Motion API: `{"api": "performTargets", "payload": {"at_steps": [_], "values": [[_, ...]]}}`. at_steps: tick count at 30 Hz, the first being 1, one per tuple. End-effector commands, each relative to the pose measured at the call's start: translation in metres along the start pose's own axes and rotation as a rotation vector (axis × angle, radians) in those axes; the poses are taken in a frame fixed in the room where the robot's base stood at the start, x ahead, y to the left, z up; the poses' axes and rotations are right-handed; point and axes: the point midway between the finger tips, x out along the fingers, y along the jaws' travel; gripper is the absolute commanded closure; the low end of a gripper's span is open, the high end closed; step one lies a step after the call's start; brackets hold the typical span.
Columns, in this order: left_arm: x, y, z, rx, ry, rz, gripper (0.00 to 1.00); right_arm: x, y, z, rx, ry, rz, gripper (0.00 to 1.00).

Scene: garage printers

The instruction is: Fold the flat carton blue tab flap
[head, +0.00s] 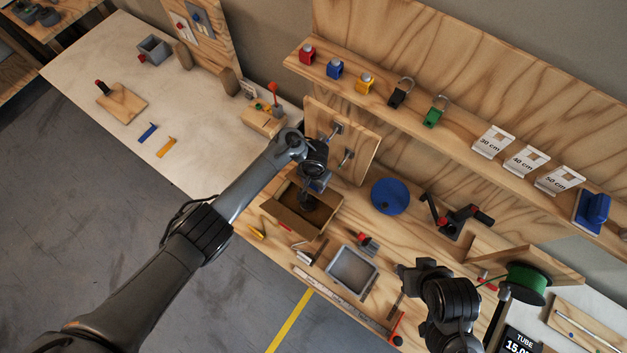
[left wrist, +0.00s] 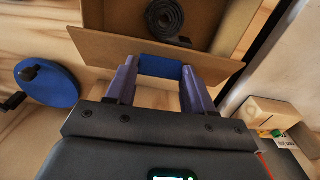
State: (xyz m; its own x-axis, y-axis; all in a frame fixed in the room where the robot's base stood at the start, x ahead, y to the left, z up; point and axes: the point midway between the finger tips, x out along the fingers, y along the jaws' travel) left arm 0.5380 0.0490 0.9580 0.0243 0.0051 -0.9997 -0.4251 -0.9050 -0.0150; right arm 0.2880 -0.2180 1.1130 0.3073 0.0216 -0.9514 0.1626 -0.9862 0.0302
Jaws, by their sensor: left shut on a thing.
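The open brown carton (head: 287,211) stands on the wooden bench, and a dark coiled item (left wrist: 165,17) lies inside it. In the left wrist view, its cardboard flap (left wrist: 105,48) spans the area ahead of my fingers, with the blue tab (left wrist: 160,67) at its edge. My left gripper (left wrist: 158,85) is shut on the blue tab, with one finger on each side of it. In the head view my left gripper (head: 316,182) is over the carton's back side and partly hides the flap. My right gripper (head: 408,277) hangs over the bench at lower right; its fingers are unclear.
An upright wooden board with metal hooks (head: 358,150) stands close behind the carton. A blue disc (head: 390,196) lies to its right. A grey tray (head: 352,272) and small tools lie in front. A shelf with padlocks (head: 434,112) runs along the back.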

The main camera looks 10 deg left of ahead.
Motion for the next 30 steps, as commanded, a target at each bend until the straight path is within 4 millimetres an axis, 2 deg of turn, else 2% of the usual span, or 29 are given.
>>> {"api": "performTargets", "payload": {"at_steps": [7, 8, 13, 23, 26, 30], "values": [[0.000, 0.001, 0.000, 0.000, 0.000, 0.001, 0.78, 0.001, 0.002, 0.001, -0.007, -0.002, 0.005, 0.57], [0.000, 0.001, 0.000, 0.000, 0.000, 0.002, 0.46, 0.001, 0.002, 0.001, -0.008, -0.002, 0.006, 0.57], [0.000, 0.001, 0.000, 0.001, 0.001, 0.002, 0.21, 0.001, 0.002, 0.001, -0.009, -0.003, 0.007, 0.57], [-0.002, 0.001, 0.000, 0.001, 0.002, 0.002, 0.21, -0.001, 0.002, 0.001, -0.007, -0.002, 0.005, 0.57], [-0.010, 0.001, -0.001, 0.000, 0.003, 0.004, 0.21, -0.004, 0.001, -0.001, -0.005, -0.002, 0.003, 0.57], [-0.029, 0.001, -0.001, 0.001, 0.004, 0.004, 0.21, -0.012, 0.001, -0.003, -0.002, -0.002, 0.001, 0.57]]}}
